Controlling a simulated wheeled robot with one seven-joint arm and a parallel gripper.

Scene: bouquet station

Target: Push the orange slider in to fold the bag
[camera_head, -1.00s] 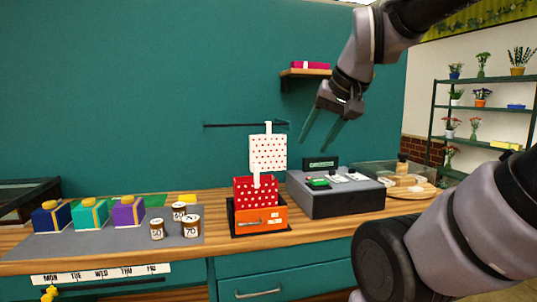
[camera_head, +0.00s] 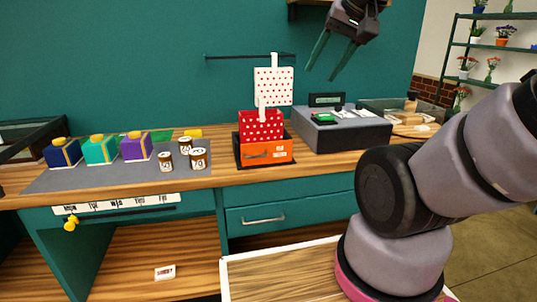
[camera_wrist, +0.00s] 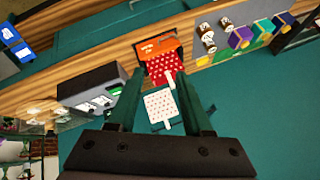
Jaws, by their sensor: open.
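The orange slider (camera_head: 268,153) is the front block of a black-based fixture on the counter, with a small handle on its face. A red bag with white dots (camera_head: 262,124) stands upright in the fixture behind it. A white dotted flap (camera_head: 272,88) rises above the bag. In the wrist view the orange slider (camera_wrist: 158,45), red bag (camera_wrist: 164,68) and white dotted flap (camera_wrist: 161,106) lie between and beyond my fingers. My gripper (camera_head: 325,62) is open and empty, high above and to the right of the fixture, touching nothing.
A grey register (camera_head: 345,133) stands right of the fixture. Several brown jars (camera_head: 197,159) and ribboned boxes (camera_head: 98,150) stand on the grey mat at left. A thin dark rail (camera_head: 235,57) runs along the wall behind. The counter front by the slider (camera_head: 265,171) is clear.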

